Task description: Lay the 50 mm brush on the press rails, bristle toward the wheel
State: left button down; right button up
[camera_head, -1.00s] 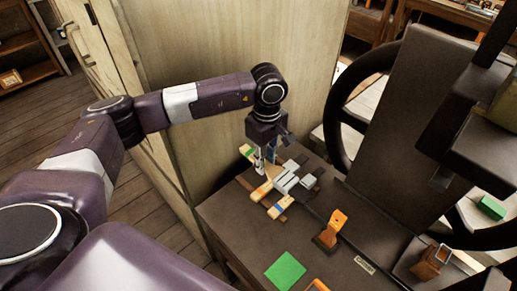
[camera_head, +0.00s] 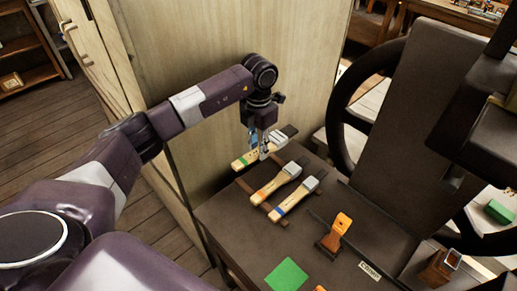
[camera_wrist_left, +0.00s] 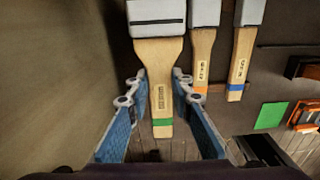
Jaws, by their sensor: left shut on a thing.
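My left gripper (camera_head: 263,150) is shut on the green-banded brush (camera_head: 243,160) by its wooden handle, above the dark bench. The brush's ferrule and bristles point up and right in the head view, toward the handwheel (camera_head: 345,125). In the left wrist view, the brush (camera_wrist_left: 158,75) lies between the two blue fingers (camera_wrist_left: 158,100); its handle label is too small to read. An orange-banded brush (camera_head: 275,185) and a blue-banded brush (camera_head: 297,198) lie on wooden slats (camera_head: 247,186). I cannot tell which brush is 50 mm. My right gripper is not in view.
The dark press (camera_head: 410,110) stands at the right. An orange clamp-like piece (camera_head: 335,233) stands on the bench (camera_head: 240,225), with a green square (camera_head: 286,271) near the front. Another orange-brown holder (camera_head: 432,263) is at the right. A wooden cabinet (camera_head: 230,70) rises close behind my arm.

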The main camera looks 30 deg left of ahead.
pick_arm(q)
jog(key=shift+f+b, duration=2.25)
jog(key=shift+f, duration=1.2)
jog(key=shift+f+b, duration=0.8)
jog(key=shift+f, duration=0.3)
jog(key=c, duration=1.6)
grip_release()
jog(key=shift+r, duration=0.1)
notch_tip(320, 180, up, 12)
